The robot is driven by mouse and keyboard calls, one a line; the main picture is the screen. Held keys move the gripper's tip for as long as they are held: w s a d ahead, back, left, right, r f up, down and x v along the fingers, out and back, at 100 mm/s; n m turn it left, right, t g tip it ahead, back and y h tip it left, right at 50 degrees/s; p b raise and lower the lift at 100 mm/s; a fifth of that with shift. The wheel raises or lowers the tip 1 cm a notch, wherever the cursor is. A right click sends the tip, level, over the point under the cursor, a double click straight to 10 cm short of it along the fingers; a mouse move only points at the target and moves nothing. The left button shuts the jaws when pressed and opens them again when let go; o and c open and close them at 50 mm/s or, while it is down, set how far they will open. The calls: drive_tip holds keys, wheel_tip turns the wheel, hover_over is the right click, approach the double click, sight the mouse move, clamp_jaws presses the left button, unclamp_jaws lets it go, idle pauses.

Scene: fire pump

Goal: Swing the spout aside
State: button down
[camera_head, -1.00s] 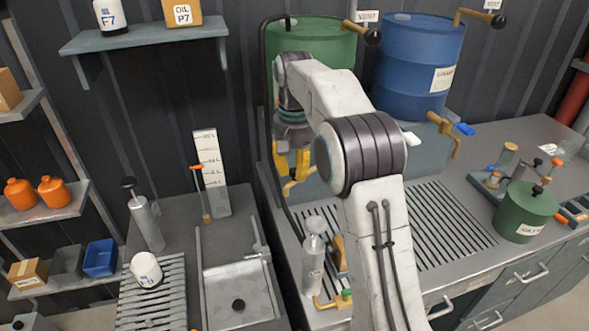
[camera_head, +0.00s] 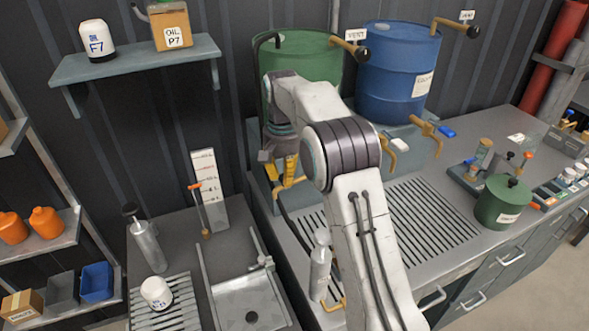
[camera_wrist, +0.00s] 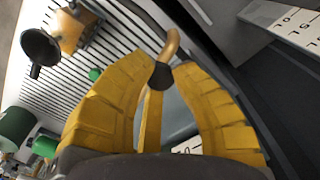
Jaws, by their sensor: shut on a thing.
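A brass spout (camera_wrist: 172,42) with a dark tip shows between my gripper's yellow fingers in the wrist view. My gripper (camera_wrist: 163,72) is shut on the spout near that tip. In the head view my gripper (camera_head: 284,174) points down in front of the green drum (camera_head: 300,68), over the left end of the bench. The spout is mostly hidden there by my gripper and arm.
A blue drum (camera_head: 400,75) with a brass tap (camera_head: 425,128) stands to the right. A slotted drain (camera_head: 425,222) lies in the bench top. A white measuring scale (camera_head: 205,185) stands to the left. A metal pump cylinder (camera_head: 320,268) stands close to my arm.

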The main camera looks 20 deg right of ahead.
drive_tip(key=shift+w+a+m+p, duration=0.2)
drive_tip(key=shift+w+m+p, duration=0.35)
drive_tip(key=shift+p, duration=0.4)
drive_tip(key=shift+w+f, duration=0.1)
drive_tip(key=shift+f, duration=0.1)
drive_tip(key=c, duration=1)
unclamp_jaws()
drive_tip(key=shift+w+r, duration=0.1)
drive_tip(key=shift+r, duration=3.75)
